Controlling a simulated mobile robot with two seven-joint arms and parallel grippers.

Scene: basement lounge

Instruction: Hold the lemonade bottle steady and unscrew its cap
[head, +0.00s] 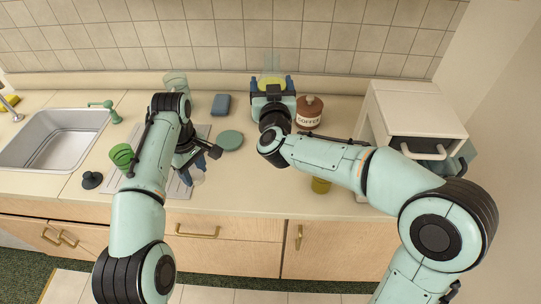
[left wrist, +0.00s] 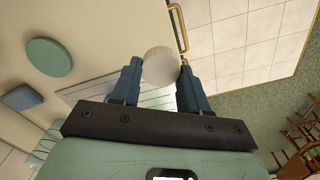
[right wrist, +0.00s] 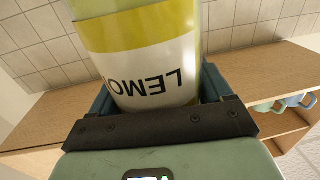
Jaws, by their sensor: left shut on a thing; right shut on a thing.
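The lemonade bottle (head: 272,80) is at the back of the counter, pale and see-through at the top with a yellow band. My right gripper (head: 272,87) is shut around its body. The right wrist view shows its yellow and white label (right wrist: 155,75) close up between the fingers, with the letters upside down. My left gripper (head: 199,167) is shut on a pale round piece, which looks like the cap (left wrist: 161,66), above the drying mat near the front of the counter, well apart from the bottle. The bottle's mouth is too small to make out.
A coffee jar (head: 309,112) stands right of the bottle. A green disc (head: 229,140) and a blue sponge (head: 221,104) lie between the arms. Green cups (head: 122,156), a glass (head: 176,82) and a sink (head: 55,140) are left. A white box-like unit (head: 412,105) stands right.

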